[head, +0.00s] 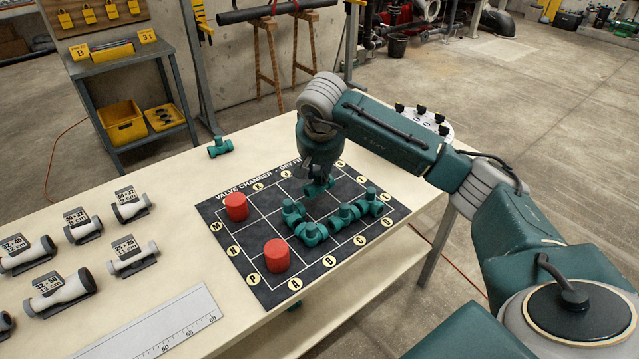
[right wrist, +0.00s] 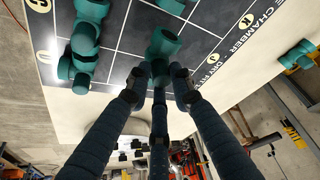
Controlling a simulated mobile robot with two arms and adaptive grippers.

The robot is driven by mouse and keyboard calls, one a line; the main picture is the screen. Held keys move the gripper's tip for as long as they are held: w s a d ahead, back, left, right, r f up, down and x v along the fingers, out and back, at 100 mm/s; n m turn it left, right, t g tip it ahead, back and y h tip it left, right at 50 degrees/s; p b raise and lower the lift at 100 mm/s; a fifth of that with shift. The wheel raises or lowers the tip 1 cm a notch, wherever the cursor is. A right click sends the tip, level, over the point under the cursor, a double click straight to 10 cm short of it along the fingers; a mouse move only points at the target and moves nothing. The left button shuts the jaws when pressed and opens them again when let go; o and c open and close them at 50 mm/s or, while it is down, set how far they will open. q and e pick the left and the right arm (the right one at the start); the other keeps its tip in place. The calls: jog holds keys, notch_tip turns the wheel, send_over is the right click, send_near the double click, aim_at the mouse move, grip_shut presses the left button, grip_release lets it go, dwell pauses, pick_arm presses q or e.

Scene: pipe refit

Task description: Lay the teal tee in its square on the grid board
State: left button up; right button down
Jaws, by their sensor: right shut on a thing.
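My right gripper (head: 318,178) is over the far part of the black grid board (head: 215,210). It is shut on a teal tee (head: 316,190), at or just above the board; I cannot tell if it touches. In the right wrist view the fingers (right wrist: 160,85) close around the tee (right wrist: 163,45), over the dark board (right wrist: 125,35). Joined teal fittings (head: 345,217) lie on the board just nearer than the gripper. Another teal tee (head: 220,147) lies on the table beyond the board. My left gripper is not in view.
Two red cylinders (head: 237,207) (head: 277,255) stand on the board's left squares. Several grey-white pipe pieces with labels (head: 60,290) and a ruler plate (head: 160,325) lie on the table's left part. A grey cart (head: 120,65) stands behind.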

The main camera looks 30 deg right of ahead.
aim_at(319, 183)
notch_tip(319, 183, down, 4)
jog(key=shift+f, duration=0.1)
dwell(0.4)
jog(key=c, duration=1.5)
grip_release()
jog(key=shift+f, duration=0.1)
jog(key=shift+c, duration=0.2)
jog(key=shift+r, duration=0.2)
jog(key=v, duration=1.2)
jog(key=shift+b, duration=0.3)
